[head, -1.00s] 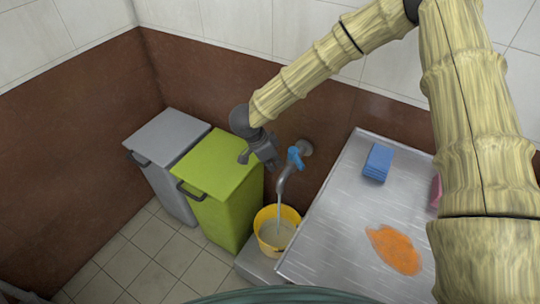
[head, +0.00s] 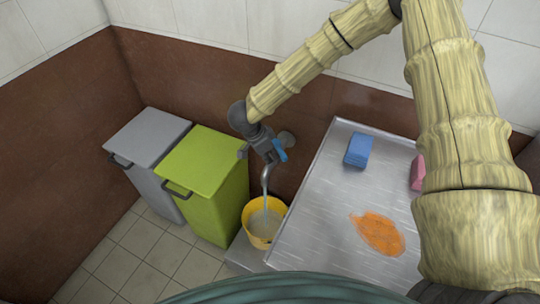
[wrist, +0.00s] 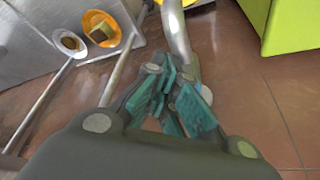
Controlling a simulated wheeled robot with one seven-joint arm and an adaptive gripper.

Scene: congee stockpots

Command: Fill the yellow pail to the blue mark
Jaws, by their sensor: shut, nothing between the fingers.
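The yellow pail (head: 249,226) stands upright on a low ledge under the wall tap (head: 271,181). A stream of water (head: 265,205) runs from the spout into it, and greyish water shows inside below the rim. I cannot make out the blue mark. The tap's blue handle (head: 280,149) is at the right of my gripper (head: 266,152), which overlaps it in the head view; I cannot tell whether they touch. My gripper is shut and empty. In the wrist view its teal-padded fingers (wrist: 172,100) are together beside the metal spout (wrist: 177,38).
A green bin (head: 208,165) and a grey bin (head: 147,135) stand left of the pail. The steel counter (head: 325,205) to the right carries a blue sponge (head: 358,149), a pink block (head: 417,173) and an orange spill (head: 378,234).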

